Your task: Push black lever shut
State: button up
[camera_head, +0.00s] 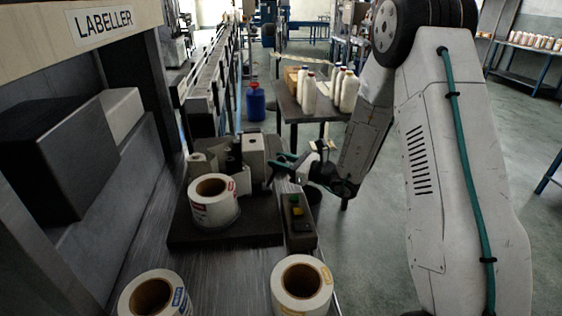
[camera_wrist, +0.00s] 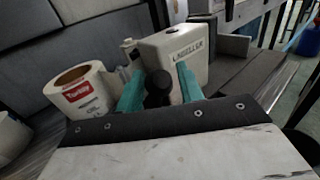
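The white labeller head (camera_head: 254,158) stands at the back of a dark machine base. The black lever (camera_wrist: 158,82) shows there as a dark rounded knob in front of the casing. My gripper (camera_wrist: 158,84) is open, with one teal finger on each side of the knob and small gaps visible. In the head view my gripper (camera_head: 279,171) is at the right side of the labeller head. I cannot tell whether it touches the lever, or how far the lever is turned.
A label roll (camera_head: 213,203) sits on the dark base (camera_head: 240,232). A control box with buttons (camera_head: 299,222) is at its front right. Two loose rolls, one left (camera_head: 155,296) and one right (camera_head: 302,287), stand nearer. A table with white bottles (camera_head: 309,95) is behind.

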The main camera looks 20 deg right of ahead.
grip_shut()
jog(key=shift+w+a+r, duration=0.15)
jog(key=shift+a+r, duration=0.1)
jog(key=shift+a, duration=0.5)
jog(key=shift+w+a+r, duration=0.1)
jog(key=shift+a+r, duration=0.15)
jog(key=shift+a, duration=0.45)
jog(key=shift+o, duration=1.9)
grip_release()
jog(key=shift+s+d, duration=0.1)
jog(key=shift+d, duration=0.05)
jog(key=v, duration=0.7)
jog(key=shift+s+d, duration=0.15)
jog(key=shift+s, duration=0.05)
